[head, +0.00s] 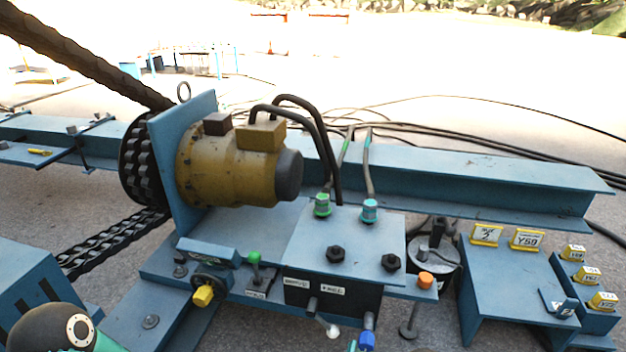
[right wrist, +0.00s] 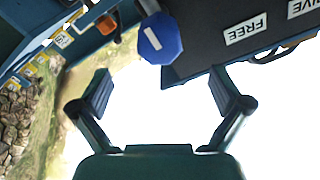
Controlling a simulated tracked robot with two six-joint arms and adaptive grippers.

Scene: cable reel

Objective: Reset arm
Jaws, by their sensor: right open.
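My right gripper (right wrist: 162,85) is open and empty in the right wrist view, one finger on each side. A blue octagonal knob (right wrist: 160,40) with a white mark sits on a lever just beyond the gap between its fingertips, apart from both. A blue knob, probably the same one, shows at the bottom of the head view (head: 367,341), below the dark control box (head: 330,298). Labels on a dark panel in the wrist view read FREE (right wrist: 246,28) and, partly cut off, what looks like DRIVE. A dark round arm part of mine is at the head view's bottom left; my left gripper is not seen.
A yellow motor (head: 235,165) with a chain-wrapped wheel (head: 143,165) stands behind the box. A white-tipped lever (head: 332,329), yellow knob (head: 203,296) and orange button (head: 425,281) are near it. A blue stand (head: 510,275) with yellow tags is at right. Cables lie behind.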

